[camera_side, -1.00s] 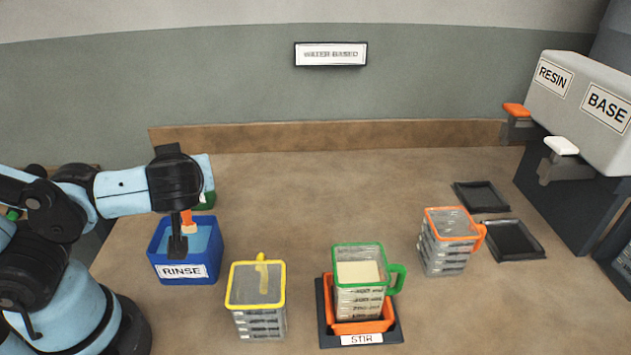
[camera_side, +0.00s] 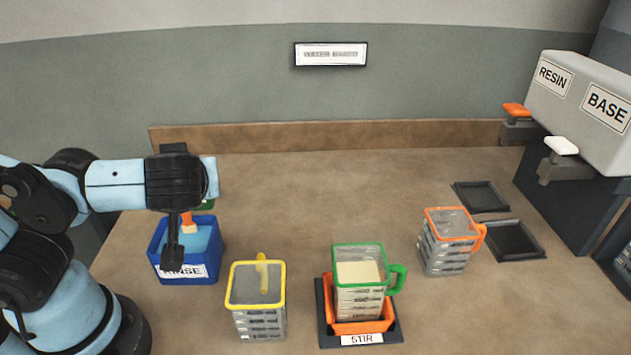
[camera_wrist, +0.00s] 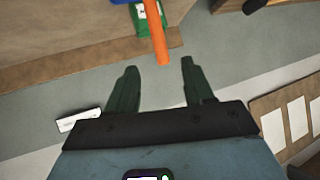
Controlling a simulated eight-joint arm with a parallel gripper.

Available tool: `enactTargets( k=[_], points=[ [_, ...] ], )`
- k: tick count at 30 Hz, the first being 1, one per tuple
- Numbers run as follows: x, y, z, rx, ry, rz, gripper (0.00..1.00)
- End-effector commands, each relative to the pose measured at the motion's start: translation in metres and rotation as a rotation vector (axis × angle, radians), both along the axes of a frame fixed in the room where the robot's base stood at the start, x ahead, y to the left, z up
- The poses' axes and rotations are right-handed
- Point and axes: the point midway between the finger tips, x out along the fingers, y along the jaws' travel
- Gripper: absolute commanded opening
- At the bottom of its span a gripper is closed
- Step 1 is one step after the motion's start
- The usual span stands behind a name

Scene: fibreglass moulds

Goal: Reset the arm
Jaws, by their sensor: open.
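My gripper (camera_side: 173,238) hangs at the left, in front of the blue RINSE tub (camera_side: 187,278) in the side view. In the wrist view my gripper (camera_wrist: 157,82) has its two dark fingers apart with nothing between them. An orange handle (camera_wrist: 158,35) shows just beyond the fingers. In the side view the orange-handled tool (camera_side: 188,222) stands in the RINSE tub, partly hidden by my gripper.
A yellow-rimmed cup (camera_side: 257,312), a green-rimmed cup (camera_side: 357,295) with pale contents in the orange STIR holder (camera_side: 360,326), and an orange-rimmed cup (camera_side: 444,250) stand on the bench. RESIN and BASE dispensers (camera_side: 590,105) are at right. The bench middle is clear.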

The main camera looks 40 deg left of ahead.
Motion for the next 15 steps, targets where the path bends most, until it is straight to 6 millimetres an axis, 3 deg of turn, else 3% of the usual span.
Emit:
enactTargets(
  k=[7,15],
  points=[
    [0.015,0.0,-0.041,-0.196,0.337,-0.291,0.52],
    [0.041,-0.012,-0.06,-0.371,0.43,-0.708,0.52]
  ],
)
